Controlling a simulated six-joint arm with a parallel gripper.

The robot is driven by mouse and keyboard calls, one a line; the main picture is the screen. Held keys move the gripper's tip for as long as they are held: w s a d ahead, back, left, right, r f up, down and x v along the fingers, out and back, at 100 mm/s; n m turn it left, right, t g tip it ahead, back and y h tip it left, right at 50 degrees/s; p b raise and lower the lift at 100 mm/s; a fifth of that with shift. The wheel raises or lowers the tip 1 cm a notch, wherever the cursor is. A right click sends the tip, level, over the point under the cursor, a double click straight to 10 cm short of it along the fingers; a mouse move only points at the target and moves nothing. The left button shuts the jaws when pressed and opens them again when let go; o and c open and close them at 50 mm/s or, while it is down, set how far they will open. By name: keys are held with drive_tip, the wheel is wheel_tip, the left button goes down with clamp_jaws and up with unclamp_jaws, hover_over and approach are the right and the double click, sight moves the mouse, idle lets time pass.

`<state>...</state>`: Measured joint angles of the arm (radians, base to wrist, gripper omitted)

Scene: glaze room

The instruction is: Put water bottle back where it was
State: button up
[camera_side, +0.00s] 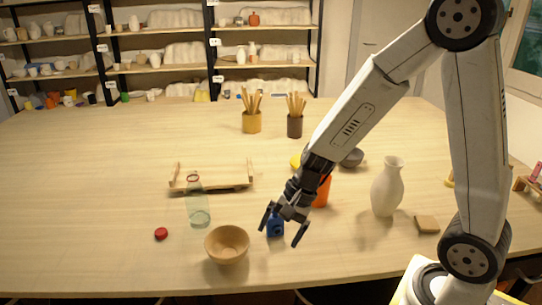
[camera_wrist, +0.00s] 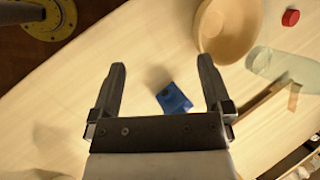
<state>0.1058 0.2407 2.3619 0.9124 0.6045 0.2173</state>
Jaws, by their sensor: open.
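The water bottle, a clear greenish one (camera_side: 198,207), appears upright on the table in front of a wooden tray in the side view. In the wrist view the bottle (camera_wrist: 284,66) lies at the upper right, beyond my right finger. A small red cap-like thing (camera_side: 161,233) lies left of the bottle; it also shows in the wrist view (camera_wrist: 290,17). My gripper (camera_side: 280,234) is open and low over the table, right of the bottle, by a small blue object (camera_side: 275,229). In the wrist view my gripper (camera_wrist: 161,62) has nothing gripped, and the blue object (camera_wrist: 173,99) shows between the fingers.
A wooden bowl (camera_side: 227,246) stands between the bottle and my gripper. The wooden tray (camera_side: 212,188) is behind the bottle. The table's left side is clear.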

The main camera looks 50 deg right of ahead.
drive_tip(key=s+d+r+n+h, duration=0.1)
drive_tip(key=s+d+n+h, duration=0.3)
drive_tip(key=n, duration=0.8)
drive_tip(key=shift+s+d+n+t+h, duration=0.25)
drive_tip(key=shift+s+n+t+h, duration=0.05)
drive_tip(key=shift+s+h, duration=0.3)
